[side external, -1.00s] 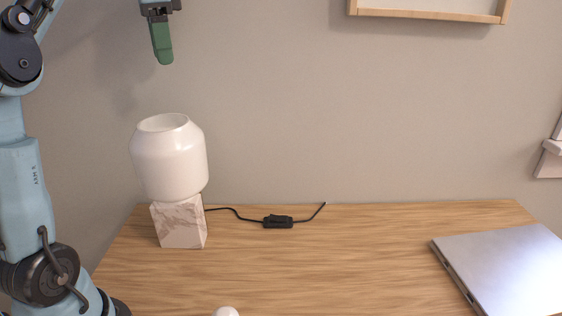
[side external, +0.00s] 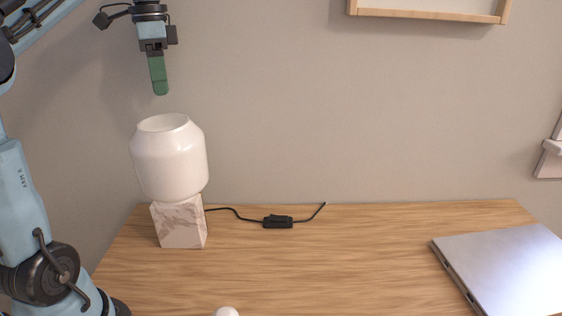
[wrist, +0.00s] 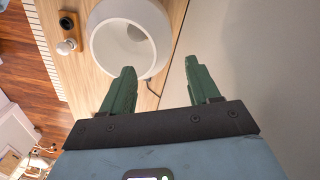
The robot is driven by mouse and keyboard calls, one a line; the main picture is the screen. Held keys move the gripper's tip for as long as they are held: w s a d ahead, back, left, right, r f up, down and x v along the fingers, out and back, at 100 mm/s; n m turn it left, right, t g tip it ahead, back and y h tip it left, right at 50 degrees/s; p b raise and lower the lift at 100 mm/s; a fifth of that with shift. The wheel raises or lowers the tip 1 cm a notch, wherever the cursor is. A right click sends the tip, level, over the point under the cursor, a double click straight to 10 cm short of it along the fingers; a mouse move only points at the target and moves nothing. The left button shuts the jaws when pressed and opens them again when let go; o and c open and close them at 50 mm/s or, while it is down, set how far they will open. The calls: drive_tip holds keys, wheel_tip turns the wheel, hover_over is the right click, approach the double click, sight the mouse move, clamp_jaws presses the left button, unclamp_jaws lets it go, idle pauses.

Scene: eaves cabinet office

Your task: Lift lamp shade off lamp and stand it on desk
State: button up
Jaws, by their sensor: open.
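The white lamp shade (side external: 169,160) sits upright on the marble lamp base (side external: 180,222) at the left of the desk (side external: 320,265). Its top is open. My gripper (side external: 160,90) is above the shade, pointing down, with a clear gap between fingertips and rim. In the wrist view my two green fingers (wrist: 160,80) are spread apart with nothing between them. The shade's round open rim (wrist: 96,42) shows ahead of the fingertips there. The lamp base is hidden in the wrist view.
A black cord with an inline switch (side external: 278,222) lies right of the lamp. A closed laptop (side external: 510,265) is at the desk's right. A small white round thing (side external: 227,312) is at the front edge. The desk middle is clear. A wooden frame (side external: 430,14) hangs on the wall.

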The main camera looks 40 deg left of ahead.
sight(167, 119)
drive_tip(key=shift+d+f, duration=0.15)
drive_tip(key=shift+f, duration=5.45)
clamp_jaws()
